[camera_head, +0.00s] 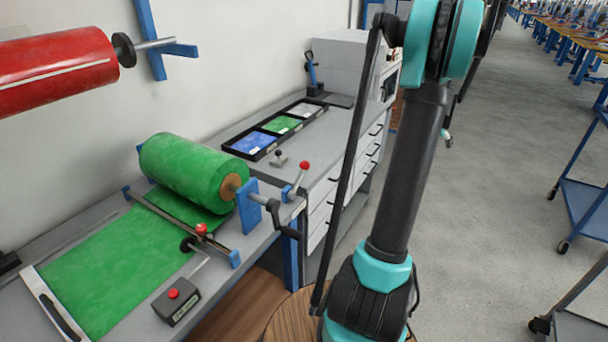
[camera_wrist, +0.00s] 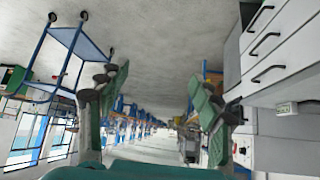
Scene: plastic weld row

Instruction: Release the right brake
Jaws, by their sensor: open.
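A lever with a red knob (camera_head: 303,167) stands at the right end of the green film roll (camera_head: 190,168), by a blue bracket; it looks like the right brake. It leans slightly to the right. A black crank handle (camera_head: 280,215) sits just below it. My gripper (camera_wrist: 160,85) is open and empty in the wrist view, with its two fingers wide apart. It points along the aisle, away from the roll stand. The head view shows my arm but not the fingers, and the wrist view does not show the lever.
A red roll (camera_head: 60,70) hangs on the wall side. A small box with a red button (camera_head: 175,305) sits on the front bench. A black tray (camera_head: 262,152) with coloured sheets lies on the drawer bench behind. Blue carts (camera_head: 585,200) stand at the right. The aisle floor is open.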

